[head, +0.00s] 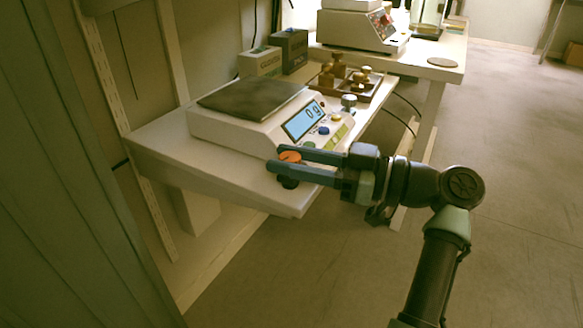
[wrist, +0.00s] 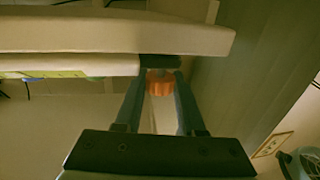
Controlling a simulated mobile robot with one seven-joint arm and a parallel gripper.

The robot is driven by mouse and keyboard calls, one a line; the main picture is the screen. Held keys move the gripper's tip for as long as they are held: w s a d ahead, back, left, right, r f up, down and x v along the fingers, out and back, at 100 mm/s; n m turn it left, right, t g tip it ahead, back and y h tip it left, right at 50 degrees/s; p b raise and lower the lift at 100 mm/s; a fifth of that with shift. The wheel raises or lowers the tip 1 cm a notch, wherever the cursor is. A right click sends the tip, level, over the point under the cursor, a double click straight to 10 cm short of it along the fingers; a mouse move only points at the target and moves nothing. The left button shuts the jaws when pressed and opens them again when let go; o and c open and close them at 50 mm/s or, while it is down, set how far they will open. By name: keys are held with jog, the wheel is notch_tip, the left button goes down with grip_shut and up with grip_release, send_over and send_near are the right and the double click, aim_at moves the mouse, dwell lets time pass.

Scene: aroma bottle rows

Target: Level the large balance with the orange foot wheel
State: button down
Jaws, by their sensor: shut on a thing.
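The large balance (head: 236,122) stands on a pale wall shelf in the head view, with a dark square pan (head: 252,97) and a lit display (head: 304,120) that reads 0 g. The orange foot wheel (head: 290,156) sits at its near front corner, above a dark foot. My gripper (head: 279,156) reaches in from the right with its two fingers on either side of the wheel. In the wrist view the orange wheel (wrist: 160,84) lies between the fingertips, and my gripper (wrist: 161,75) is shut on it. A level bubble cannot be made out.
The shelf (head: 160,142) has a free front edge below the balance. A tray of brass weights (head: 362,85) and two small boxes (head: 277,55) stand behind it. A second balance (head: 355,28) is on a farther table. The floor at right is clear.

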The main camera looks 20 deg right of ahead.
jog(key=shift+f+n+g+y+b, duration=0.15)
jog(key=shift+n+g+y+b, duration=0.85)
jog(key=shift+g, duration=0.7)
jog(key=shift+s+a+n+g+y, duration=0.15)
jog(key=shift+n+g+y, duration=0.15)
jog(key=shift+n, duration=0.2)
jog(key=c, duration=0.5)
grip_release()
